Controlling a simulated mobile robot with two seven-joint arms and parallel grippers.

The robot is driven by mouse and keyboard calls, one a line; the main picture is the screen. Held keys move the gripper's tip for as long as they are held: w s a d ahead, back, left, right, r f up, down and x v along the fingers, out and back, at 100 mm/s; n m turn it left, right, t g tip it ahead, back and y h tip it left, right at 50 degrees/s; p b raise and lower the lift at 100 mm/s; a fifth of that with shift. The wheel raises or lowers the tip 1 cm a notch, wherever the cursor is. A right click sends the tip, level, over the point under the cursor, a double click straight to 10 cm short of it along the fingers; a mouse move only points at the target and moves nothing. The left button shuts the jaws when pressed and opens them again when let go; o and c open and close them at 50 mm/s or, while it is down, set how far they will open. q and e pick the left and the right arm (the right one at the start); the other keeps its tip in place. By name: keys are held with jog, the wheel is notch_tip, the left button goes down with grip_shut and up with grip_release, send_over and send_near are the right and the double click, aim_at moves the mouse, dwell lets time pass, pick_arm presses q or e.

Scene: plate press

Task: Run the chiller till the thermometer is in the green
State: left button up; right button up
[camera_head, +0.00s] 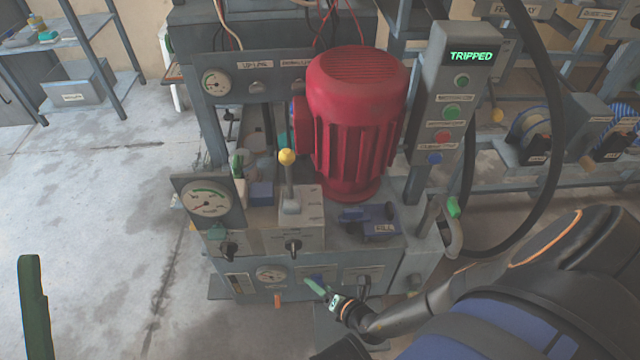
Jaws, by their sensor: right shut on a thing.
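My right gripper (317,286) is at the lower front panel of the press, its green fingers shut on a small blue part (319,277) that they mostly hide. Just left of it on this panel is a small round gauge (271,274); its needle and label are too small to read. Which dial is the thermometer I cannot tell. One dark green finger of my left gripper (33,305) shows at the lower left, apart from everything.
A red motor (358,120) stands on the press beside a yellow-knobbed lever (287,158). The control box (452,100) at right reads TRIPPED above several buttons. A black hose (545,110) loops behind my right arm.

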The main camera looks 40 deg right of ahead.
pick_arm(q)
jog(key=shift+r, duration=0.2)
pick_arm(e)
jog(key=shift+w, duration=0.1)
jog(key=o, duration=1.4)
jog(key=shift+c, duration=0.2)
pick_arm(q)
jog(key=shift+s+r, duration=0.1)
